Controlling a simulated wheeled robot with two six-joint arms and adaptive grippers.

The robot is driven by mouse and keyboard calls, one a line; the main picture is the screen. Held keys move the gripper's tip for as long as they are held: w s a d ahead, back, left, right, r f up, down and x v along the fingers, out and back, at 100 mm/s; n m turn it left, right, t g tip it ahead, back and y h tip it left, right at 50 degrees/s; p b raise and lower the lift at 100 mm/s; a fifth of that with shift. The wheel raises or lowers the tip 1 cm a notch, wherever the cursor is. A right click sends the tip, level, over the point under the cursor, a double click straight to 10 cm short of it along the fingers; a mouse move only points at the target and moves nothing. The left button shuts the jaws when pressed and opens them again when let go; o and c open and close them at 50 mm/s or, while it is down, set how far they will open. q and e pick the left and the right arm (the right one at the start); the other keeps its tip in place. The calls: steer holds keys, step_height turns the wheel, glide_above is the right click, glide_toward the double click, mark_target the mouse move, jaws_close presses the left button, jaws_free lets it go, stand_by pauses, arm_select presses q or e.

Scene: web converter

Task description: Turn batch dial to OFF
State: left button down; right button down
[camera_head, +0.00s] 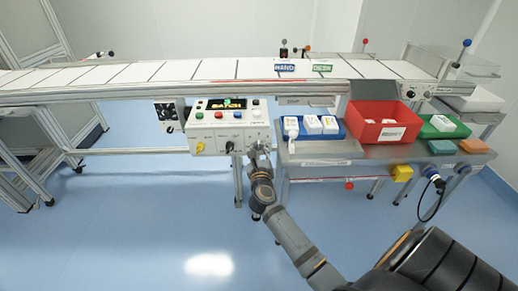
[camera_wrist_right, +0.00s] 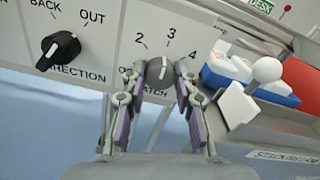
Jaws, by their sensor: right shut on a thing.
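The white control panel (camera_head: 229,132) hangs below the conveyor in the head view, with coloured buttons and a lit display reading BATCH. In the right wrist view the grey batch dial (camera_wrist_right: 161,70) sits on the panel face below the numbers 2, 3 and 4. A white mark on it points upward, roughly towards the 3. My right gripper (camera_wrist_right: 157,74) is shut on the dial, with a finger on each side; it also shows at the panel's lower right in the head view (camera_head: 258,150). The fingers partly cover the lettering around the dial. My left gripper is not in view.
A black direction knob (camera_wrist_right: 61,47) sits left of the dial. Right of the panel, a metal side table (camera_head: 340,153) holds a blue bin (camera_head: 313,136), a red bin (camera_head: 364,132) and a green tray (camera_head: 440,133). The conveyor (camera_head: 150,73) runs above. The blue floor in front is clear.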

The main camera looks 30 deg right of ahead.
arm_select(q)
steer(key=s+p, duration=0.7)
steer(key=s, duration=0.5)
arm_select(e)
steer(key=n, duration=0.6)
steer(key=shift+r, duration=0.25)
steer(key=shift+n+p, duration=0.85)
steer(key=shift+n, duration=0.05)
steer(key=n+p, duration=0.5)
steer(key=n, duration=0.1)
steer(key=shift+f, duration=0.1)
steer(key=n+p, duration=0.1)
steer(key=n, duration=0.1)
steer(key=shift+n+p, duration=0.4)
arm_select(q)
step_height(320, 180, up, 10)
steer(key=p, duration=0.1)
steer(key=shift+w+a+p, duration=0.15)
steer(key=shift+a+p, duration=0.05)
steer(key=shift+p, duration=0.1)
arm_select(e)
steer(key=shift+f+n, duration=0.2)
steer(key=shift+n, duration=1.3)
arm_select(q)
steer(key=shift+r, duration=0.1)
arm_select(e)
steer(key=c, duration=1)
jaws_free()
